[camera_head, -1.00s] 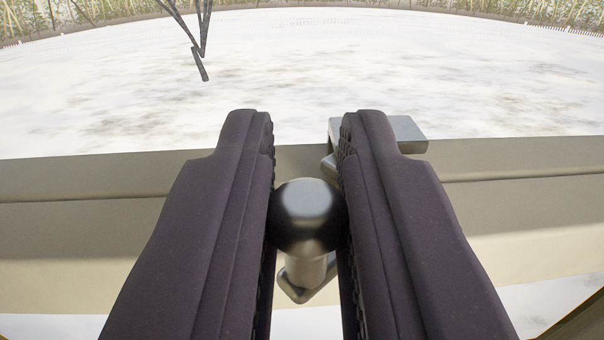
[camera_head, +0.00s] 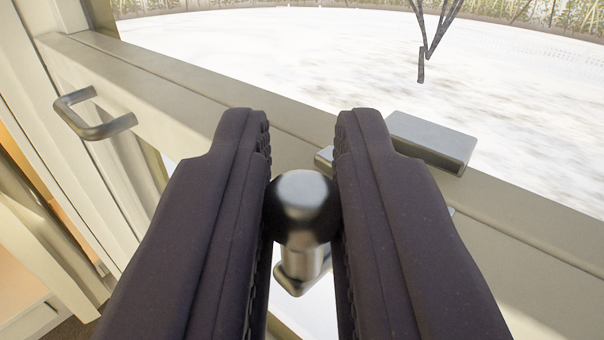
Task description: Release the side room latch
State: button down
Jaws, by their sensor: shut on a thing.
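A latch with a dark round knob (camera_head: 302,205) on a short metal stem sits on a pale beige frame rail (camera_head: 510,230). My gripper (camera_head: 301,135) is shut on the knob, with one dark finger pad against each side of it. The stem and a small metal base show below the knob. A grey metal block (camera_head: 435,140) is on the rail just behind my right finger. That finger hides part of it, so I cannot tell how it joins the latch.
A grey bar handle (camera_head: 95,118) is fixed to the frame at the upper left. A pale upright frame and an indoor strip with floor lie at the far left. Beyond the rail is bright, snow-like open ground with a thin dark branching object (camera_head: 428,45).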

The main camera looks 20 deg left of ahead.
jog(key=shift+d+f+n+g+y+b, duration=0.1)
jog(key=shift+d+n+g+y+b, duration=0.25)
jog(key=shift+n+y+b, duration=0.4)
jog(key=shift+a+y, duration=0.1)
jog(key=shift+y, duration=0.15)
jog(key=c, duration=1.2)
grip_release()
jog(key=shift+w, duration=0.1)
jog(key=shift+o, duration=0.2)
jog(key=v, duration=0.8)
jog(key=shift+w, duration=0.15)
